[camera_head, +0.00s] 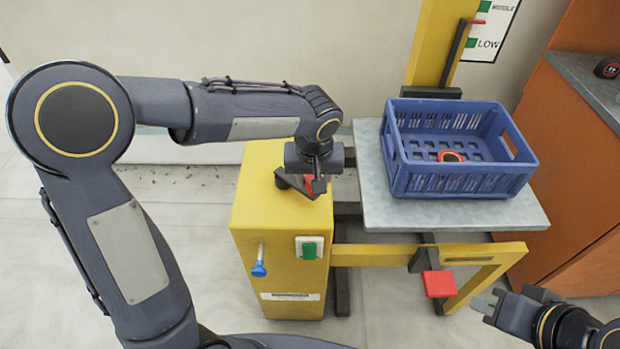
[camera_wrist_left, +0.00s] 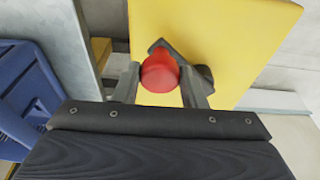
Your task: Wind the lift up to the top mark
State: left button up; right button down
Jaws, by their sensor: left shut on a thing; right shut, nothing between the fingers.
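The yellow lift (camera_head: 282,215) has a grey platform (camera_head: 385,211) and a yellow mast (camera_head: 432,50) behind it. A red pointer (camera_head: 474,21) on the mast stands between the LOW and MIDDLE marks of the white scale (camera_head: 490,32). My left gripper (camera_head: 309,186) is over the yellow box, shut on a red knob (camera_wrist_left: 160,73) that shows between its fingers in the left wrist view. The crank under the knob is mostly hidden. My right gripper (camera_head: 487,305) is shut and empty at the lower right, apart from the lift. The top mark is out of view.
A blue crate (camera_head: 462,185) with a round red and black item (camera_head: 451,156) inside stands on the platform. A red pedal (camera_head: 438,284), a blue-tipped lever (camera_head: 259,268) and a green switch (camera_head: 309,249) are lower down. An orange cabinet (camera_head: 570,150) borders the right.

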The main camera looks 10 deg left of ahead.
pick_arm(q)
jog(key=shift+w+d+r, duration=0.1)
jog(key=shift+w+d, duration=0.05)
jog(key=shift+d, duration=0.1)
jog(key=shift+w+d, duration=0.3)
jog(key=shift+w, duration=0.55)
jog(key=shift+w+d+r+p, duration=0.15)
jog(key=shift+w+p, duration=0.35)
jog(key=shift+w, duration=0.55)
jog(key=shift+w+p, duration=0.3)
jog(key=shift+w, duration=0.7)
